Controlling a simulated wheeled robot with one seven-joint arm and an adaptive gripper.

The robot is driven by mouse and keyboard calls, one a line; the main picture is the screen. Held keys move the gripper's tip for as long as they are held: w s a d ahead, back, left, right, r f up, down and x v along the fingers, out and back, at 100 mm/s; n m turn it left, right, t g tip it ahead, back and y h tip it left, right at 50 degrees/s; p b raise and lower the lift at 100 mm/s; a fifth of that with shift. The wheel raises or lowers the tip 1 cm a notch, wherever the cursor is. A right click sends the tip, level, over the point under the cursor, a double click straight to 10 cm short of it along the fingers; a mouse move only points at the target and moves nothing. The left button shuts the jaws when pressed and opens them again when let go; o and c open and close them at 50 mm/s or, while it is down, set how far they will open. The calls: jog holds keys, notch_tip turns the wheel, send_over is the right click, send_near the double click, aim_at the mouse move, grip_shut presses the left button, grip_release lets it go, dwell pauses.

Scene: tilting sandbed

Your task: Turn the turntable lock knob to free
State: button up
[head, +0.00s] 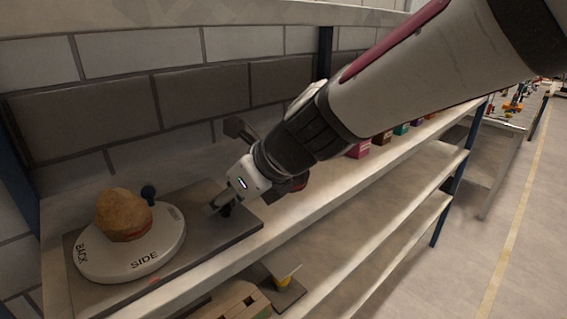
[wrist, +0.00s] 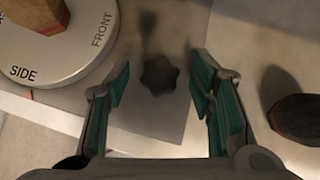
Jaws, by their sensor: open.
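The lock knob (wrist: 159,76) is a dark, star-shaped knob on the grey base plate (wrist: 185,30), beside the turntable. In the wrist view it lies between the two green-padded fingers of my gripper (wrist: 160,98), with a gap on each side. My gripper is open, and no contact with the knob shows. The white round turntable (head: 120,265) carries the words BACK and SIDE in the head view; SIDE and FRONT show on it in the wrist view (wrist: 60,60). I cannot read the knob's setting.
A brown, rounded lump (head: 124,214) sits on the turntable, with a dark blue ball-topped knob (head: 148,192) by it. A dark rounded object (wrist: 298,117) lies right of my gripper. Several small coloured boxes (head: 383,137) stand farther along the shelf. A brick wall (head: 90,105) stands behind.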

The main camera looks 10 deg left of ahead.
jog(key=c, duration=1.1)
